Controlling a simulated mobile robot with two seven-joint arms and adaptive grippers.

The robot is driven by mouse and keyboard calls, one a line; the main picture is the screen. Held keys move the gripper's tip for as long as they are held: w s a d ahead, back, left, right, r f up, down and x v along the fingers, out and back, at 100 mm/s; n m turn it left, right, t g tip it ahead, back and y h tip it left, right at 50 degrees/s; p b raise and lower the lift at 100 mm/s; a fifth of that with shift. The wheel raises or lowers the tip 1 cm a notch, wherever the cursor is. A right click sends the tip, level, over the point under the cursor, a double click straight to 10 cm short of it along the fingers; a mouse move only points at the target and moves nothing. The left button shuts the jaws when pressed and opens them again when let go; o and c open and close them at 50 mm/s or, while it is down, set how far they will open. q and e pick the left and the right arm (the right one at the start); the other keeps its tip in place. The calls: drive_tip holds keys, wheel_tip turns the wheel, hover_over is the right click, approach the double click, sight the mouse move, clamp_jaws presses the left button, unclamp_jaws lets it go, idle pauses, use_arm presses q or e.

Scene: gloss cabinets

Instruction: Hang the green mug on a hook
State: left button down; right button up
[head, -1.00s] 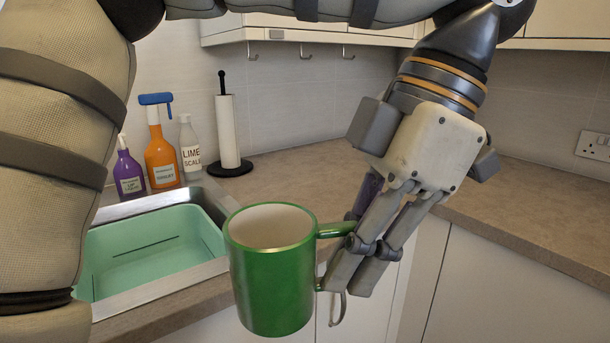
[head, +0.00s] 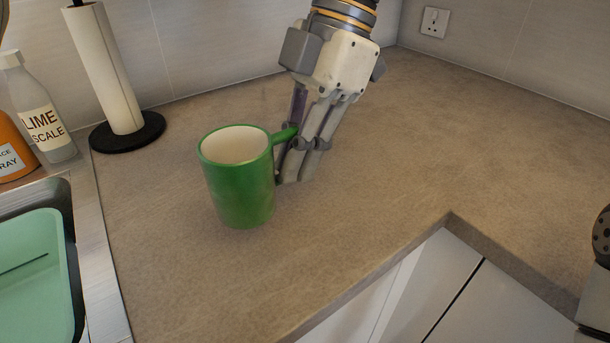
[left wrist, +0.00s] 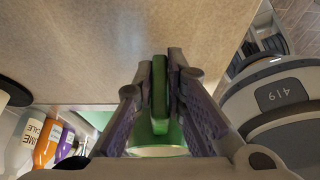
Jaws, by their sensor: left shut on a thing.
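The green mug (head: 240,180) is upright in the head view, with its open top up and its handle to the right. It appears over the brown counter (head: 420,150); I cannot tell whether its base touches it. My left gripper (head: 290,158) comes down from above, right of the mug, and is shut on the handle. In the left wrist view the handle (left wrist: 159,95) is between the two fingers, with the mug body (left wrist: 150,137) partly hidden below them. No hook shows in the current views. My right gripper is not in view.
A paper towel roll on a black stand (head: 105,70) and a lime scale bottle (head: 40,110) stand at the left back. An orange spray bottle (head: 12,155) and the sink with a green basin (head: 38,270) are at the left edge. The counter right of my gripper is clear.

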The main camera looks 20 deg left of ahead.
use_arm(q)
drive_tip(key=shift+w+d+f, duration=0.15)
drive_tip(key=shift+d+f, duration=0.35)
drive_tip(key=shift+f, duration=0.25)
drive_tip(key=shift+w+d+f, duration=0.1)
drive_tip(key=shift+w+f, duration=0.1)
drive_tip(key=shift+f, duration=0.75)
drive_tip(key=shift+w+d+f, duration=0.1)
drive_tip(key=shift+w+f, duration=0.05)
drive_tip(key=shift+f, duration=0.8)
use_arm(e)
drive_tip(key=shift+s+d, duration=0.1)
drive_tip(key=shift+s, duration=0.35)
use_arm(q)
drive_tip(key=c, duration=1.7)
unclamp_jaws()
drive_tip(key=shift+f, duration=0.15)
drive_tip(key=shift+o, duration=0.2)
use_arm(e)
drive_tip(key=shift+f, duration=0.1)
use_arm(q)
drive_tip(key=shift+r, duration=0.2)
drive_tip(key=b+v, duration=0.1)
drive_tip(key=v, duration=0.6)
drive_tip(key=shift+r+b, duration=0.2)
drive_tip(key=shift+b, duration=0.15)
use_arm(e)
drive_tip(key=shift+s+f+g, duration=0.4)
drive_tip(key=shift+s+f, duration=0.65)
